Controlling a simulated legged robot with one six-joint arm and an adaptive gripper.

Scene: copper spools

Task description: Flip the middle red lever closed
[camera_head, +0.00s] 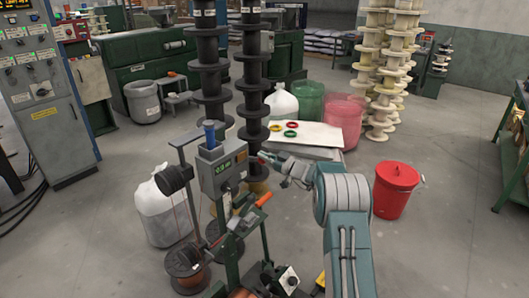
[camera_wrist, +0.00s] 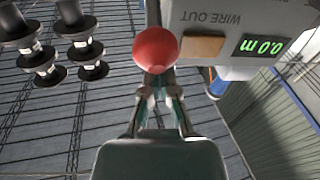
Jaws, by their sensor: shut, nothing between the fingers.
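A red ball knob (camera_wrist: 155,48) shows in the wrist view, directly beyond the tips of my gripper (camera_wrist: 158,88). It looks like the end of the red lever; its shaft is hidden. My gripper is shut and empty. The tips look very close to the ball, but I cannot tell whether they touch it. In the head view my gripper (camera_head: 266,158) is just right of the grey meter box (camera_head: 208,181). The box is marked WIRE OUT in the wrist view, and its green display (camera_wrist: 262,46) reads 0.0 m.
An orange-red handle (camera_head: 264,198) sticks up below the box on the green machine. Black spool stacks (camera_head: 252,75) stand behind. A white table (camera_head: 304,135) holds coloured rings. A red bucket (camera_head: 396,188) stands at right, with clear floor around it.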

